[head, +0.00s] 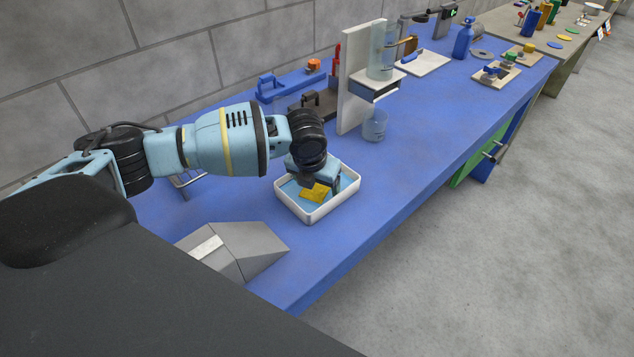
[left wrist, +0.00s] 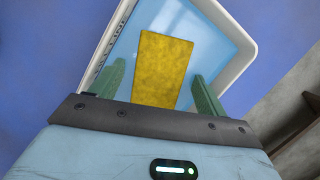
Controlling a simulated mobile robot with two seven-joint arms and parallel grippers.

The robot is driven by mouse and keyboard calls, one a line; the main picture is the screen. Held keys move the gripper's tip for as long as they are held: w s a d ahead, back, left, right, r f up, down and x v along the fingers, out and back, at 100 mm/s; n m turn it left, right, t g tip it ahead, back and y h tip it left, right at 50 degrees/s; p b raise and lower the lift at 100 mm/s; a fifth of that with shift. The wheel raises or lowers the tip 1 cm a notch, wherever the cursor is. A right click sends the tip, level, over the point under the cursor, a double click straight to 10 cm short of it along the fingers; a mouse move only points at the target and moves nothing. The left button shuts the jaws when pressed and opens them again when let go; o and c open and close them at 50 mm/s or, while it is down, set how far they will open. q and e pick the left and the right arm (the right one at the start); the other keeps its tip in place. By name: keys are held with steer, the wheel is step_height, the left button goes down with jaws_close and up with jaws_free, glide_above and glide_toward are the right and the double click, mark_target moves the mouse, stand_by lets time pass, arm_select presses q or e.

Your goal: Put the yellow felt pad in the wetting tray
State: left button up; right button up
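The yellow felt pad (head: 315,192) lies inside the white wetting tray (head: 337,204), on its light blue inside. In the left wrist view the flat, rectangular pad (left wrist: 163,68) shows over the blue inside of the tray (left wrist: 250,50). My left gripper (head: 322,184) reaches down over the tray. Its two green fingers (left wrist: 158,72) stand apart on either side of the pad, with a gap at each side, so it is open. The pad's near end is hidden behind the gripper body in the wrist view. My right gripper is not in view.
A grey wedge-shaped block (head: 250,243) stands nearer on the blue bench (head: 400,150). A clear beaker (head: 375,126) and a white upright panel (head: 353,85) stand beyond the tray. The bench's front edge runs close to the tray's right; the bench right of the beaker is clear.

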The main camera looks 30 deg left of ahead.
mark_target(312, 196)
arm_select(q)
steer(key=shift+r, duration=0.55)
steer(key=p+v, duration=0.1)
steer(key=v, duration=1)
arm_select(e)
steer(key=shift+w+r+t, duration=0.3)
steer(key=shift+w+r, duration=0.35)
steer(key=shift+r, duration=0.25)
arm_select(q)
steer(key=shift+s, duration=0.15)
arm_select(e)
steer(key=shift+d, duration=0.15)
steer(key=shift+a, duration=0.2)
